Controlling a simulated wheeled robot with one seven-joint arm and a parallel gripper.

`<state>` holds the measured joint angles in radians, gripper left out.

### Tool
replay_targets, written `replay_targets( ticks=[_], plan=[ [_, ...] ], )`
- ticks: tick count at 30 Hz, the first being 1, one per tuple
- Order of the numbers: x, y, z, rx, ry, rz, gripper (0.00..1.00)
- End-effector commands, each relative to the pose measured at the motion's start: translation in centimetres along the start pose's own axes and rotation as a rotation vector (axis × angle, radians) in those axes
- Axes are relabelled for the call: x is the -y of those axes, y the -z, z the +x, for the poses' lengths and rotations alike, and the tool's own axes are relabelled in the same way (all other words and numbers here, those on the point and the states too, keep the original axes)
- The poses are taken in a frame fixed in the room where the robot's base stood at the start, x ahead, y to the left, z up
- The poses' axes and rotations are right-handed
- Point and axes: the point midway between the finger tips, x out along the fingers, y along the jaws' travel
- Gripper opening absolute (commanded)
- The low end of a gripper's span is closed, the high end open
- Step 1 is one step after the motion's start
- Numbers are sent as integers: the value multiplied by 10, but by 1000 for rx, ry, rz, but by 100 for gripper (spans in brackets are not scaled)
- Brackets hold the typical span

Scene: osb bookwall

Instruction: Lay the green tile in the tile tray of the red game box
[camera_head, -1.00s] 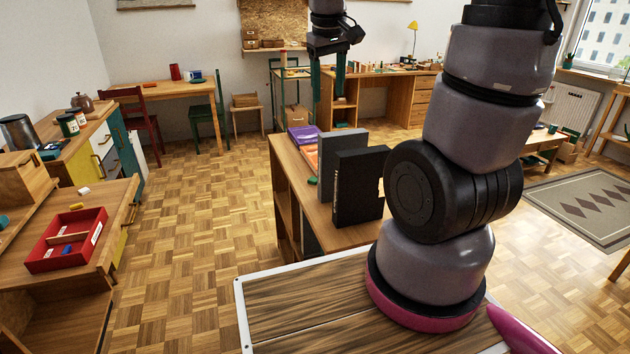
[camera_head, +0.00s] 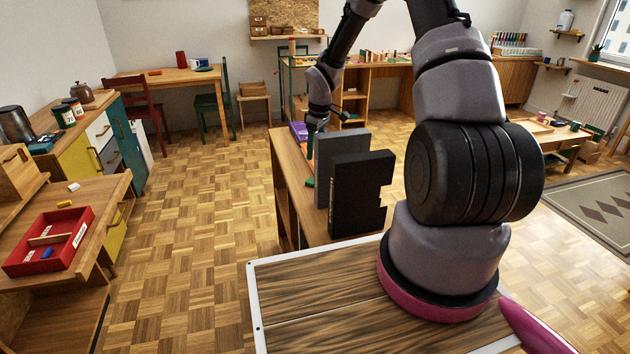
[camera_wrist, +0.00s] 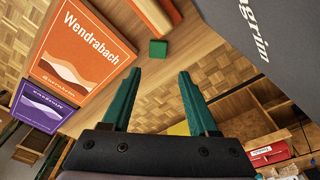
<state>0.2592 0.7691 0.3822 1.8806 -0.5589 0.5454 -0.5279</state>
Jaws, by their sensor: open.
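The green tile (camera_head: 310,182) lies on the wooden top of the low bookcase, left of the upright grey book. The wrist view shows it as a small green block (camera_wrist: 158,48) just beyond my fingertips, lined up with the gap between them. My gripper (camera_wrist: 158,75) has two green fingers, which are apart with nothing between them.
A grey book (camera_head: 347,150) and a black slotted case (camera_head: 358,195) stand upright on the bookcase, close beside my gripper. In the wrist view the orange Wendrabach book (camera_wrist: 82,50) and a purple book (camera_wrist: 40,107) lie left. Parquet floor (camera_head: 190,220) is clear between bookcase and table.

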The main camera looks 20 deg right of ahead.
Motion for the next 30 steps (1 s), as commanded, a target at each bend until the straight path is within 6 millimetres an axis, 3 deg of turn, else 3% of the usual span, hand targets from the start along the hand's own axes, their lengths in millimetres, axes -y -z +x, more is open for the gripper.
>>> replay_targets(
  ticks=[12, 17, 24, 30],
  plan=[
    [1, 1, 59, -1, 11, -19, 60],
    [1, 1, 70, -1, 11, -17, 60],
    [-2, -1, 104, 0, 11, -18, 60],
    [-2, -1, 119, -1, 10, -16, 60]
  ],
)
